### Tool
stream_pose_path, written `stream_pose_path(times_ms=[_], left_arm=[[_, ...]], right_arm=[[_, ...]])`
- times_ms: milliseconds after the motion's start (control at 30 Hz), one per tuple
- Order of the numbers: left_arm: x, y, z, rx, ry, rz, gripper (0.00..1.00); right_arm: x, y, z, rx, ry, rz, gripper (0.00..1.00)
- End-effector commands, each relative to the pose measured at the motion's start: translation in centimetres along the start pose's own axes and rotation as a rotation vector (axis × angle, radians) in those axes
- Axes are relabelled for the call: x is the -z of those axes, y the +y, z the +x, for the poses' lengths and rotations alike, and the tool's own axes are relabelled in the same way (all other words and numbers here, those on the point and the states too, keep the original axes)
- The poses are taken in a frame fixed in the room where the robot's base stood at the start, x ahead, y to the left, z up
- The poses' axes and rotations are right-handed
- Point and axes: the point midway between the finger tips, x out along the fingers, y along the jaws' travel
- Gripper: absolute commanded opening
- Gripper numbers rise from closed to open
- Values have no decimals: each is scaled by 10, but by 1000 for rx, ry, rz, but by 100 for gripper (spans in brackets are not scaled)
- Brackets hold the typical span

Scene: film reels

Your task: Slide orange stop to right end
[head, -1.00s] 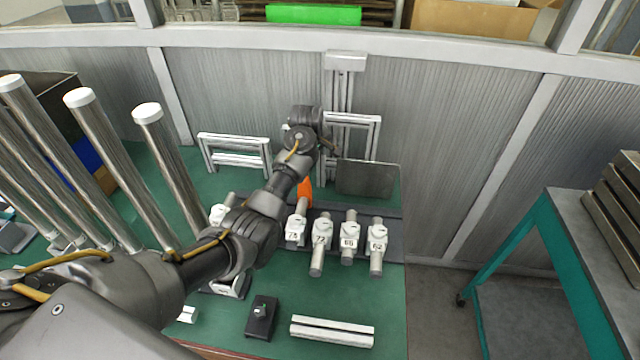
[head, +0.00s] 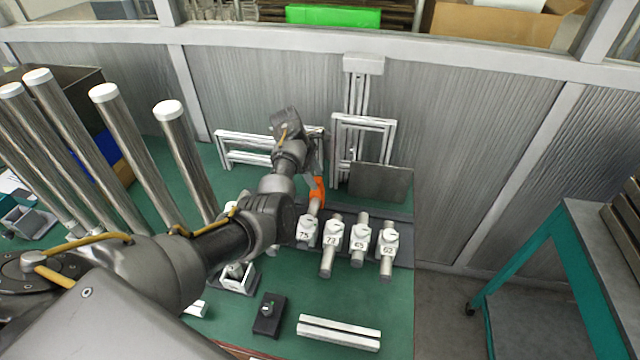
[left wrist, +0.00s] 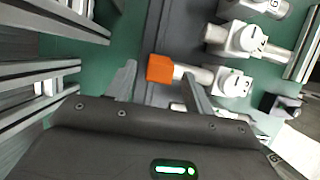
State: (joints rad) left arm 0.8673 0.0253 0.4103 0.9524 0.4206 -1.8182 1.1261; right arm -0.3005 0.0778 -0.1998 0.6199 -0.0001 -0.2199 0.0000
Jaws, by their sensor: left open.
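The orange stop (head: 317,190) sits at the back of the dark rail, behind the white block labelled 75 (head: 307,231). My left gripper (left wrist: 159,73) is open. In the left wrist view its two fingers stand on either side of the orange stop (left wrist: 160,68), which looks like a small orange block at the end of a metal rod. I cannot tell whether the fingers touch it. In the head view the gripper's fingertips are hidden by my own arm. My right gripper is not in view.
Several white blocks with metal rods stand in a row on the dark rail (head: 403,217). Metal frames (head: 362,124) and a dark plate (head: 380,182) stand behind. Tall metal columns (head: 180,145) rise at left. A white bar (head: 338,333) lies in front on green table.

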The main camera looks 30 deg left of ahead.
Motion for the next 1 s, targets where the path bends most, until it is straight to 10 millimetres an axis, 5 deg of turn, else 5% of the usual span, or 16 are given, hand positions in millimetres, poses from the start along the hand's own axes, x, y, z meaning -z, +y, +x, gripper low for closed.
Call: stream_pose_path(times_ms=[300,633,1000], left_arm=[[0,0,38,1,0,1,53],[0,0,41,-1,0,2,53],[0,0,41,-2,1,2,6]], right_arm=[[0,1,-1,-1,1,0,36],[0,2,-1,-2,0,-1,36],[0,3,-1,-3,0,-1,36]])
